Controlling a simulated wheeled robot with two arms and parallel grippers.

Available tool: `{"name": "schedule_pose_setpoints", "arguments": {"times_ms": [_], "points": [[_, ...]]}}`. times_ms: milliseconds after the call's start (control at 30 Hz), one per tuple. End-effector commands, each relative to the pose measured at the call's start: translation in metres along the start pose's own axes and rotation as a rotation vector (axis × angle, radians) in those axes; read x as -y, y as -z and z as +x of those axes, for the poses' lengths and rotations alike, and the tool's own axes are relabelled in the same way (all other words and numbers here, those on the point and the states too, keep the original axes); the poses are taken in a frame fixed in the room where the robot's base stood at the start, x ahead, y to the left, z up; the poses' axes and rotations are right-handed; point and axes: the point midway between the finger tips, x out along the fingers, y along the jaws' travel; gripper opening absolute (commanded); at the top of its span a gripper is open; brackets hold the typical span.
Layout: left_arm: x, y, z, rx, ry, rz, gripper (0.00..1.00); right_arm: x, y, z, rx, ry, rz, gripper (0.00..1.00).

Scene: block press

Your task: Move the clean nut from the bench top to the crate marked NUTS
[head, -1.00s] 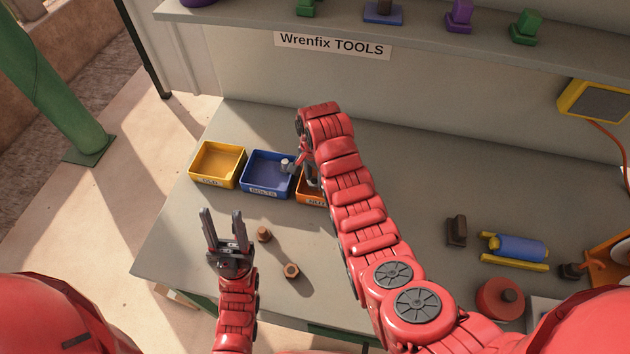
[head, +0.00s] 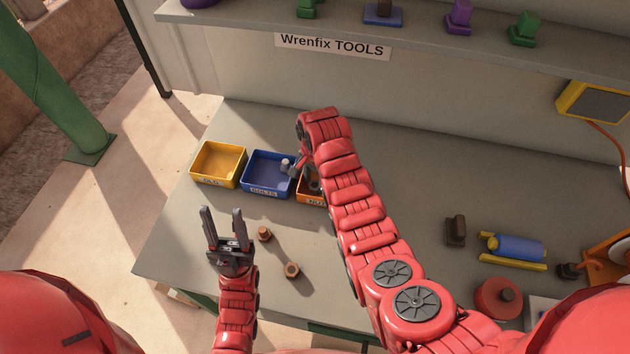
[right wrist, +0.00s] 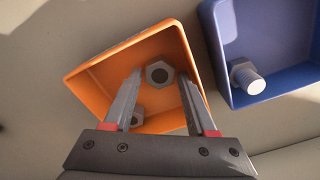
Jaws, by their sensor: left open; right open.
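The orange crate (head: 309,200) is partly behind my right arm in the head view; its label is cut off after "NU". In the right wrist view the crate (right wrist: 105,82) holds a grey nut (right wrist: 159,74), seen between the open fingertips of my right gripper (right wrist: 159,68), with gaps on both sides. A second grey nut (right wrist: 137,117) sits lower in the crate, partly behind the left finger. I cannot tell which is the task's nut. My left gripper (head: 223,222) is open and empty above the front left of the bench.
A blue BOLTS crate (head: 249,186) with a grey bolt (right wrist: 248,78) stands left of the orange one, then a yellow crate (head: 199,176). A rusty bolt (head: 264,233) and a rusty nut (head: 292,270) lie on the bench. A shelf (head: 400,30) overhangs the back.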

Motion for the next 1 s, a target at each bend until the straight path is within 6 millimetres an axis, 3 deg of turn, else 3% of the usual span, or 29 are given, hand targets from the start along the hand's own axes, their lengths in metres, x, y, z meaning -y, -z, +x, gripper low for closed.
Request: {"name": "schedule_pose_setpoints", "arguments": {"times_ms": [200, 300, 367, 500, 733, 1000], "points": [[-0.001, -0.002, -0.013, 0.001, 0.0, 0.0, 0.5, 0.001, 0.001, -0.029, -0.004, 0.006, 0.0, 0.57], [0.0, -0.001, -0.003, 0.0, 0.0, 0.0, 0.5, 0.001, 0.001, -0.061, -0.004, 0.005, 0.0, 0.57], [0.001, 0.003, 0.015, 0.001, 0.0, 0.0, 0.5, 0.0, -0.001, -0.081, -0.002, 0.0, -0.001, 0.57], [0.002, 0.005, 0.033, 0.0, 0.0, 0.0, 0.5, 0.0, -0.001, -0.102, -0.001, -0.002, 0.0, 0.57], [0.002, 0.007, 0.042, 0.001, 0.0, 0.0, 0.5, 0.0, 0.0, -0.117, 0.0, -0.001, 0.001, 0.57], [0.002, 0.007, 0.041, 0.0, 0.0, 0.0, 0.5, 0.004, 0.009, -0.109, -0.026, 0.031, -0.01, 0.57]]}}
